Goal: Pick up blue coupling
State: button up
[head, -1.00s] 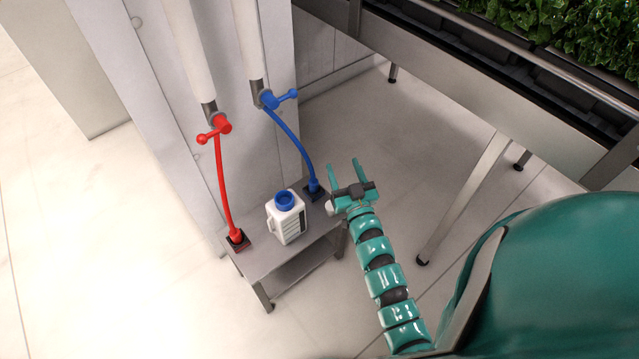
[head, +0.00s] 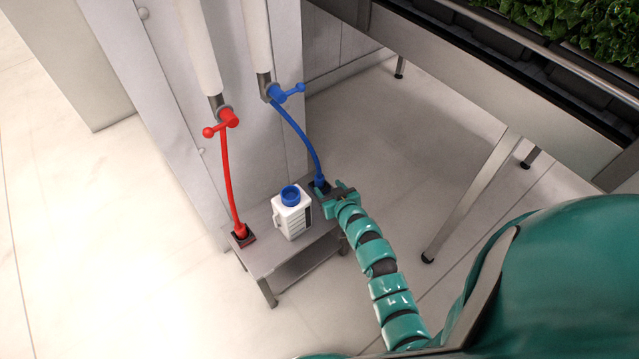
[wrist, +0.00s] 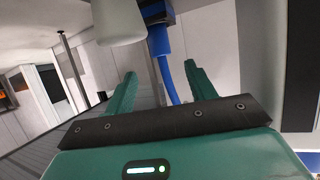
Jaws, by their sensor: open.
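The blue coupling (head: 319,180) stands at the lower end of the blue hose (head: 298,131), in a dark block at the stand's right end. In the wrist view the coupling (wrist: 158,41) shows at the top, with its hose (wrist: 168,80) running down between the fingers in the picture. My gripper (head: 329,198) is at the right end of the stand, close to the coupling and partly covering its block. In the wrist view my gripper (wrist: 162,74) is open, one finger on each side of the hose. Whether the fingers touch it cannot be told.
A white jug with a blue cap (head: 292,214) stands on the small stand (head: 268,262), left of my gripper. A red hose (head: 227,185) rises from the stand's left end. A steel table leg (head: 470,200) stands to the right, with open floor between.

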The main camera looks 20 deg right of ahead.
aim_at(317, 177)
jog(key=x, duration=0.5)
jog(key=shift+w+f+b, duration=0.1)
jog(key=shift+w+b, duration=0.1)
jog(key=shift+b, duration=0.2)
jog(key=shift+w+a+f+b, duration=0.1)
jog(key=shift+w+f+b, duration=0.3)
jog(key=shift+w+f, duration=0.4)
jog(key=shift+w+a+f+b, duration=0.15)
jog(key=shift+w+f+b, duration=0.35)
jog(key=shift+w, duration=0.5)
jog(key=shift+w+f, duration=0.2)
jog(key=shift+w, duration=0.35)
jog(key=c, duration=1.1)
